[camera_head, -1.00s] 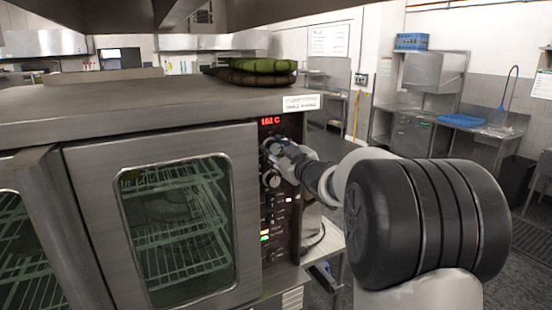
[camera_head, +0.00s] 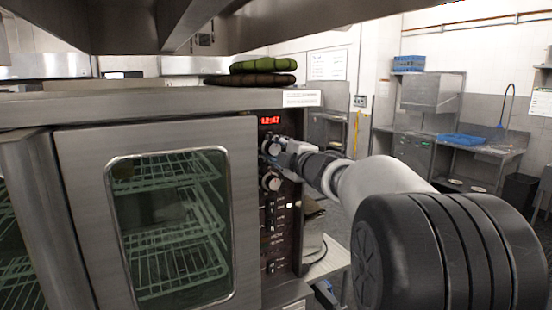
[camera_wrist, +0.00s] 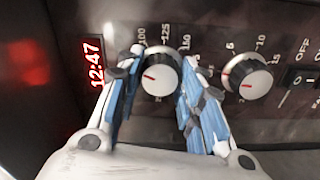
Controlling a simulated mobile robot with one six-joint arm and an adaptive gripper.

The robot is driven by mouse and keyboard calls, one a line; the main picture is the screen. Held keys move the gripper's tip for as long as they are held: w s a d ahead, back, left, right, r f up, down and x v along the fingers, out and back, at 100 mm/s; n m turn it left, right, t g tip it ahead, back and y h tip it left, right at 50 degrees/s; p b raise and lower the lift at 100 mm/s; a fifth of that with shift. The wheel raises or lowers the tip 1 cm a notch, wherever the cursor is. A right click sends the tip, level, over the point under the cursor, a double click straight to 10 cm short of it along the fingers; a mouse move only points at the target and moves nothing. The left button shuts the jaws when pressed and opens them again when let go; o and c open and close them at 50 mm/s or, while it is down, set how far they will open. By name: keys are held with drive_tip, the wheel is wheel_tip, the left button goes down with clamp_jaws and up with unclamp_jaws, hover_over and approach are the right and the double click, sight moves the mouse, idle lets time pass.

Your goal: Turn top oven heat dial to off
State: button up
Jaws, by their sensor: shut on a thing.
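The top heat dial (camera_head: 271,146) is a silver knob on the oven's dark control panel, just below the red display (camera_head: 270,120). My gripper (camera_head: 284,153) reaches it from the right. In the wrist view, the dial (camera_wrist: 160,76) sits between the two blue-padded fingers of my gripper (camera_wrist: 163,62), which are shut on its sides. Its red mark points left, toward the display (camera_wrist: 96,62), which reads 12:47. Numbers 100 and 125 show beside the dial; part of the scale is hidden by the fingers.
A second dial (camera_head: 271,181) is just below the first; it also shows in the wrist view (camera_wrist: 247,75). The glass oven door (camera_head: 170,215) is left of the panel. Folded green cloths (camera_head: 262,68) lie on top. A steel shelf (camera_head: 150,28) overhangs the oven.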

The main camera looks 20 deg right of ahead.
drive_tip(key=n+b, duration=0.2)
drive_tip(key=n, duration=0.2)
idle(0.6)
drive_tip(key=o, duration=1.1)
drive_tip(key=shift+c, duration=0.2)
drive_tip(key=s, duration=1.2)
drive_tip(key=shift+d, duration=0.2)
